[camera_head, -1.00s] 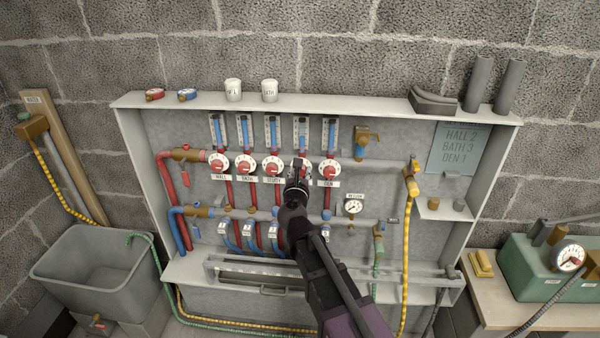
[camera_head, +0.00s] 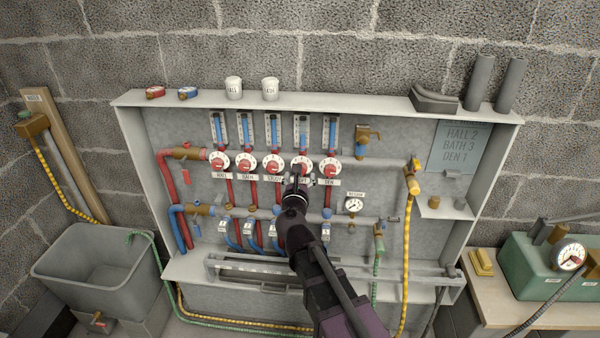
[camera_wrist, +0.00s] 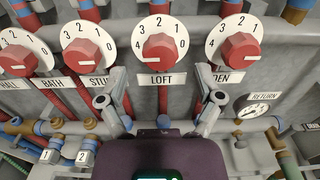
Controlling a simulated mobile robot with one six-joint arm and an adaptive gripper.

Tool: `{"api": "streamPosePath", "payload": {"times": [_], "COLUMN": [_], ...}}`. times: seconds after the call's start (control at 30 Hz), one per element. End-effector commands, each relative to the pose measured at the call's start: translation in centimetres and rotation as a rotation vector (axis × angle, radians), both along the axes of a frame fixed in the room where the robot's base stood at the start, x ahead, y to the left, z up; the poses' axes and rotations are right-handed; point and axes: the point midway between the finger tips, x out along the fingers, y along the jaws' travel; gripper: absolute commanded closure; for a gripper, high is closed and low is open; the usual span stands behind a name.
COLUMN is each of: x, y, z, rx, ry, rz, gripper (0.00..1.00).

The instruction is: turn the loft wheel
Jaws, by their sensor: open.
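The loft wheel (camera_wrist: 160,46) is a red knob on a white dial numbered 0 to 4, above a label reading LOFT. In the head view the loft wheel (camera_head: 301,166) is fourth from the left in the row, just above my gripper (camera_head: 298,184). My gripper (camera_wrist: 161,100) is open and empty in the wrist view. Its two fingers stand apart on either side of the LOFT label, below the wheel and not around it. The red knob is fully visible in the wrist view.
The study wheel (camera_wrist: 90,50) and den wheel (camera_wrist: 238,46) flank the loft wheel closely. Red and blue pipes run below. A return gauge (camera_head: 353,205) sits to the lower right. A sign (camera_head: 458,148) reads HALL 2, BATH 3, DEN 1.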

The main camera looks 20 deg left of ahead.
Motion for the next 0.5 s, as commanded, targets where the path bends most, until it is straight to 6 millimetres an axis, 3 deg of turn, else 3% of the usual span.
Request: {"api": "streamPosePath", "payload": {"times": [0.2, 0.5], "x": [-3.9, -7.5], "y": [-1.0, -1.9], "z": [0.0, 0.0], "rx": [0.000, -0.001], "ry": [0.000, 0.000], "rz": [0.002, 0.001], "gripper": [0.15, 0.15]}}
